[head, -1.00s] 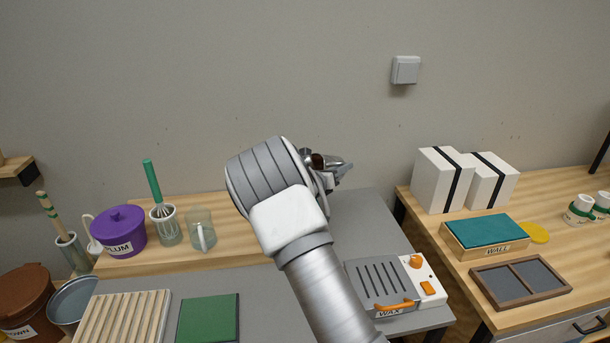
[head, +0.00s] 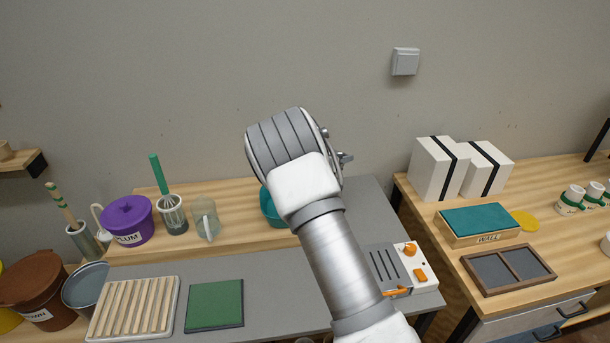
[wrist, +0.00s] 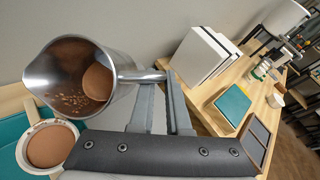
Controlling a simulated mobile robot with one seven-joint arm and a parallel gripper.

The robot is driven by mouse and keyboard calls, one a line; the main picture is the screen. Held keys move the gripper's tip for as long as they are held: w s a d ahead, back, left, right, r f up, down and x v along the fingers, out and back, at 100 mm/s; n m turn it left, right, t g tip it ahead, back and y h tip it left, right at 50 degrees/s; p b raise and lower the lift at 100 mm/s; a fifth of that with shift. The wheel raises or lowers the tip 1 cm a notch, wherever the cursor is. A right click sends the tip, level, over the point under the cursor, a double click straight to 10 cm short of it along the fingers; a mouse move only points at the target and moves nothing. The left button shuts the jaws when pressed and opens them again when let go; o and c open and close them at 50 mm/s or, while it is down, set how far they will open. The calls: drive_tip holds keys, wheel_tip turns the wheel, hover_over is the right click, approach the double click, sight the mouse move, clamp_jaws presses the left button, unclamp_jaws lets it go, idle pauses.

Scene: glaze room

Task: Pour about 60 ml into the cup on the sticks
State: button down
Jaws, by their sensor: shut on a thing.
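A metal jug (wrist: 85,75) with brown liquid inside shows in the wrist view, its inner wall smeared brown. My gripper (wrist: 160,105) is shut on the jug's handle (wrist: 145,77). The jug looks tilted; no stream shows. Below it, at the lower left, is a pale-rimmed cup (wrist: 24,152) with brown liquid in it, beside or over a teal basin (wrist: 10,133). The teal basin also shows in the head view (head: 268,208), partly behind my arm. In the head view my arm hides the jug and cup.
A purple PLUM tub (head: 127,215), a whisk pot (head: 173,215) and a clear jug (head: 206,220) stand left of the basin. A slatted rack (head: 133,308) and green board (head: 215,305) lie in front. White boxes (head: 437,168) stand on the right table.

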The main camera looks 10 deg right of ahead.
drive_tip(key=shift+d+r+y+p, duration=0.15)
drive_tip(key=shift+y+p, duration=0.25)
drive_tip(key=shift+p, duration=0.7)
drive_tip(key=w+d+f+n+g+y+p, duration=0.1)
drive_tip(key=d+f+g+y+p, duration=0.3)
drive_tip(key=y+p, duration=0.4)
drive_tip(key=shift+w+d+g+p, duration=0.5)
drive_tip(key=shift+w+p, duration=0.35)
drive_tip(key=shift+p, duration=0.5)
idle(0.3)
